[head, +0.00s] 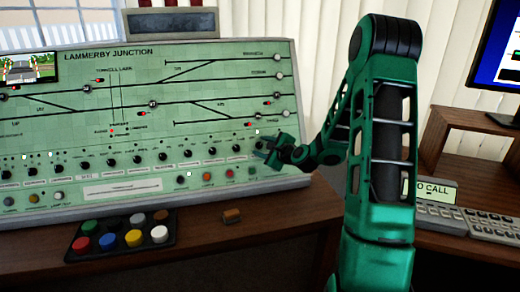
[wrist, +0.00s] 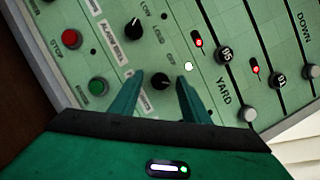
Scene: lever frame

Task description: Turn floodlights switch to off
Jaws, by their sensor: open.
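The sloping green signal panel (head: 130,120) carries a row of small black rotary knobs along its lower part. My gripper (head: 272,150) is at the right end of that row. In the wrist view its two fingers (wrist: 159,77) are spread, one on each side of a black knob (wrist: 160,82), with gaps showing between fingers and knob. The knob's pointer direction is too small to tell. Its name label is hidden or unreadable, so I cannot tell whether it is the floodlights switch. A neighbouring black knob (wrist: 132,28) has a label strip below it.
Red (wrist: 72,38) and green (wrist: 98,86) push buttons lie near the gripper on the panel. Track-diagram buttons and red lamps are on the other side. A phone unit (head: 440,205) stands right.

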